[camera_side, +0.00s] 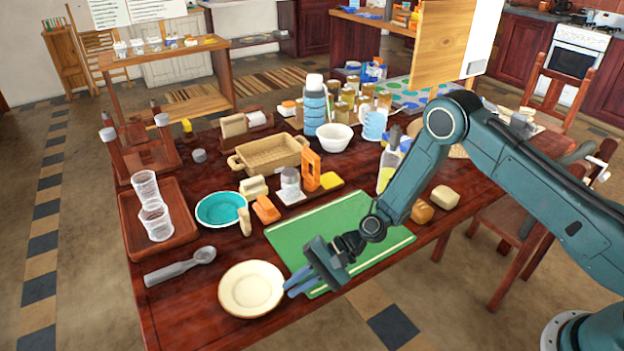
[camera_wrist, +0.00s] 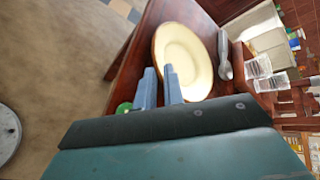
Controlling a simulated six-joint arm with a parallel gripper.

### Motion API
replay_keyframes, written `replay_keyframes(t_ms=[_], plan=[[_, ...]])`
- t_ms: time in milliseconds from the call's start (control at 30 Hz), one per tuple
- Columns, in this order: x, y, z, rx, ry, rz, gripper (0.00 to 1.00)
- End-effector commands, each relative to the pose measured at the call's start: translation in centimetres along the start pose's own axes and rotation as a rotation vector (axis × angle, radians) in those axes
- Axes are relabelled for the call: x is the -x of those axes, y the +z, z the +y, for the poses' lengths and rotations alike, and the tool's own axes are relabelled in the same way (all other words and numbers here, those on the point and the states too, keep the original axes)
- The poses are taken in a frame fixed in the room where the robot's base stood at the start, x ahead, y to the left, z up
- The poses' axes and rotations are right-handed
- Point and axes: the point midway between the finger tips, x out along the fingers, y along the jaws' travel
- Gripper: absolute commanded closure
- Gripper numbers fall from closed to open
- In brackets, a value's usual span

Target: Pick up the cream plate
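The cream plate (camera_side: 252,288) lies flat on the wooden table near its front edge, left of the green cutting board. It also shows in the wrist view (camera_wrist: 185,58), just beyond my fingers. My gripper (camera_side: 298,284) is just right of the plate, over the near-left corner of the board. In the wrist view, my gripper (camera_wrist: 159,80) has its two blue fingers apart with a narrow gap and nothing seen between them. The fingertips come close to the plate's rim. I cannot tell whether they touch it.
The green cutting board (camera_side: 335,238) lies under my gripper. A grey scoop (camera_side: 181,266) lies left of the plate. A teal bowl (camera_side: 221,209) and an orange block (camera_side: 266,209) stand behind it. A wooden tray (camera_side: 180,236) holds stacked clear glasses (camera_side: 155,222). The table's front edge is close.

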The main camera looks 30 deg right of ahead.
Motion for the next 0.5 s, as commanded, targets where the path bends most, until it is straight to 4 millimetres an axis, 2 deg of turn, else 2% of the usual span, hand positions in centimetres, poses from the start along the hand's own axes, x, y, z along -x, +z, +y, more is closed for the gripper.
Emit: replay_keyframes(t_ms=[300, 500], plan=[[-3.5, 0.0, 0.0, 0.002, 0.001, 0.0, 0.9], [-4.0, 0.0, -0.1, -0.001, -0.001, 0.001, 0.9]])
